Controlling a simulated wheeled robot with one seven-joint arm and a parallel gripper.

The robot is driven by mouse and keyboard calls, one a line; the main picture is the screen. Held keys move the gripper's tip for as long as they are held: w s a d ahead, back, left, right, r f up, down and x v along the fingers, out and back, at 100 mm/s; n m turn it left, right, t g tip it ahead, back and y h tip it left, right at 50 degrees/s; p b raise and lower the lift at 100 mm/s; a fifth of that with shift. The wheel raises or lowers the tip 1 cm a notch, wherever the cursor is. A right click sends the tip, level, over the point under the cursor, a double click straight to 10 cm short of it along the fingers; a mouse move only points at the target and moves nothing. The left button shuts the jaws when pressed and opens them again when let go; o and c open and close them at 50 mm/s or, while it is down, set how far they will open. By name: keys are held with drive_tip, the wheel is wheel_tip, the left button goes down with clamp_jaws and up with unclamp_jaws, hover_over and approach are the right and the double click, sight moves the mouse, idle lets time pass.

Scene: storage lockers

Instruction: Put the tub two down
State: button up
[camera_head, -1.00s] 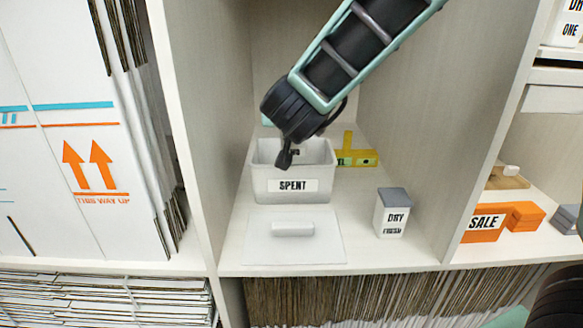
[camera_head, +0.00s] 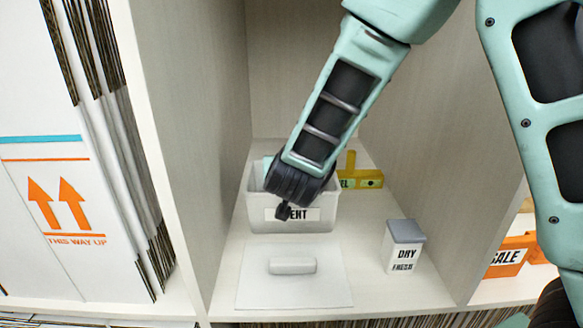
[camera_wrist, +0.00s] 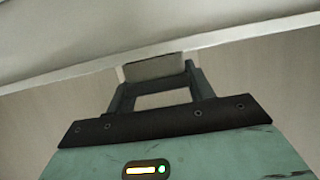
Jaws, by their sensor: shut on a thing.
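A white open tub (camera_head: 322,222) labelled SPENT stands on the shelf in the head view. My gripper (camera_wrist: 155,72) is mostly hidden behind my wrist in the head view. In the wrist view its two fingers are shut on a plain grey thing (camera_wrist: 154,67). I cannot tell what that thing is. The inside of the tub is largely hidden.
A white box with a grey lid (camera_head: 404,246), marked DRY, stands right of the lid. A yellow object (camera_head: 362,179) lies behind the tub. Upright side panels (camera_head: 195,130) bound the compartment. An orange SALE box (camera_head: 508,257) is beyond the right panel.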

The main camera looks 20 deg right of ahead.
drive_tip(key=shift+f, duration=0.6)
drive_tip(key=shift+f+b, duration=0.45)
drive_tip(key=shift+f, duration=0.2)
drive_tip(key=o, duration=1)
drive_tip(key=shift+o, duration=0.2)
drive_tip(key=shift+r+p, duration=0.45)
drive_tip(key=shift+r, duration=0.1)
drive_tip(key=b+v, duration=0.2)
drive_tip(key=v, duration=1)
